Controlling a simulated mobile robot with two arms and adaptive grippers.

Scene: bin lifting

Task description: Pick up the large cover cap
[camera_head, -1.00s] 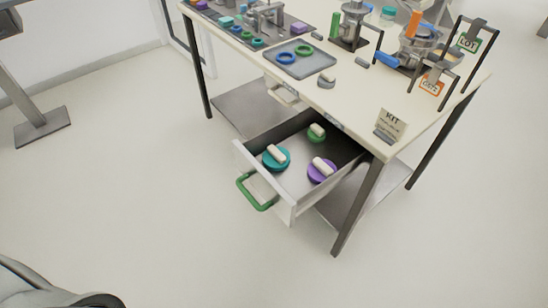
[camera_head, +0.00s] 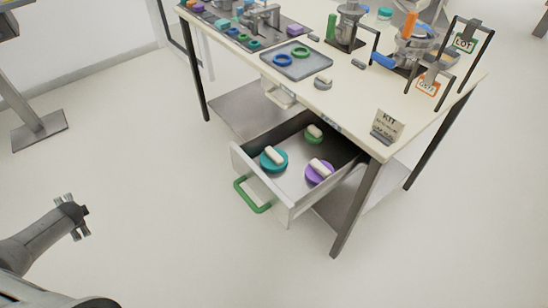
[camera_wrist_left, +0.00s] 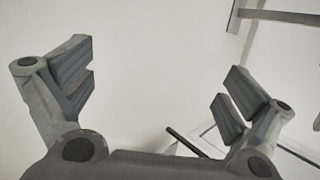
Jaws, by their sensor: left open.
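Three round caps with pale bar handles lie in the open drawer (camera_head: 290,213): a teal cap (camera_head: 270,168) at the left, a purple cap (camera_head: 316,178) at the right and a smaller green cap (camera_head: 311,140) at the back. The teal and purple caps look close in size, so I cannot tell for certain which is the large one. My left gripper (camera_head: 80,218) is over the floor at the lower left, well left of the drawer and apart from it. In the left wrist view its fingers (camera_wrist_left: 160,92) are spread and empty. My right gripper is not in view.
The drawer has a green handle (camera_head: 248,197) and hangs out under a workbench (camera_head: 345,108). On the bench are a grey tray (camera_head: 295,66) with rings, a KIT sign (camera_head: 387,126) and metal fixtures. A dark bench leg (camera_head: 356,215) stands right of the drawer. The floor between gripper and drawer is clear.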

